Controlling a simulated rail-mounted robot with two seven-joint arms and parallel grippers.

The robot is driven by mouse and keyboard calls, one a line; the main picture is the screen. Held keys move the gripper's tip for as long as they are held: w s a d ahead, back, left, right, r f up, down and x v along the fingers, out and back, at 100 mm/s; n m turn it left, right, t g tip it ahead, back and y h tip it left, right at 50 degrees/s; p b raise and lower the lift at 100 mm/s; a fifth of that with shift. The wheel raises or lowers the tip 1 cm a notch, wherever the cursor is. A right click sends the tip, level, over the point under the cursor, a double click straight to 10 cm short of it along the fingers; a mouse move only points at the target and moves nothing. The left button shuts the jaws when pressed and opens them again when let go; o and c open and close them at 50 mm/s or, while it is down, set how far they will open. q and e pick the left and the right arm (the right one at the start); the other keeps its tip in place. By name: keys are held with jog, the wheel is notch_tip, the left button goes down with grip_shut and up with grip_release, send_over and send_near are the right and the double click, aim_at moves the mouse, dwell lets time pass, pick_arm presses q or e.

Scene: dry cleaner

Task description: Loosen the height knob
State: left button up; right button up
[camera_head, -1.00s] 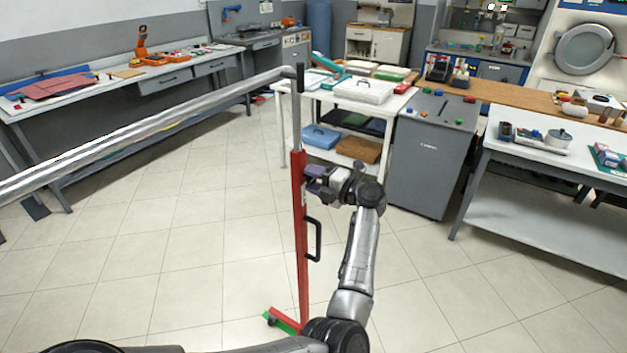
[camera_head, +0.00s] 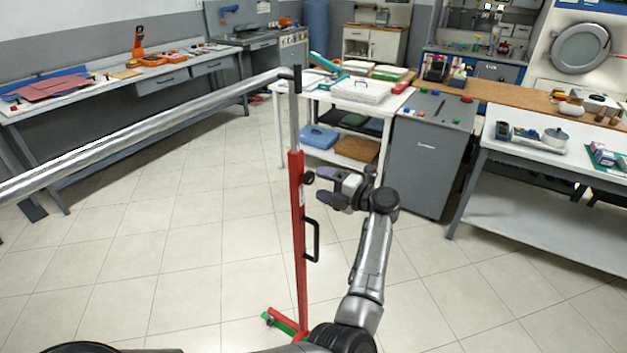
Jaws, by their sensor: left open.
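A red stand post (camera_head: 298,235) rises from the floor in the middle, with a grey inner tube (camera_head: 295,125) above it carrying a long metal rail. The height knob (camera_head: 309,178) is a small round black knob on the right side of the red post near its top. My right gripper is not in view.
A black handle (camera_head: 313,240) sticks out from the post below the knob. The long silver rail (camera_head: 130,128) reaches from the post's top to the left edge. A white table (camera_head: 335,99) and a grey cabinet (camera_head: 425,165) stand behind. The tiled floor around is clear.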

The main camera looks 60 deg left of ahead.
pick_arm(q)
jog(key=v, duration=1)
dwell(0.4)
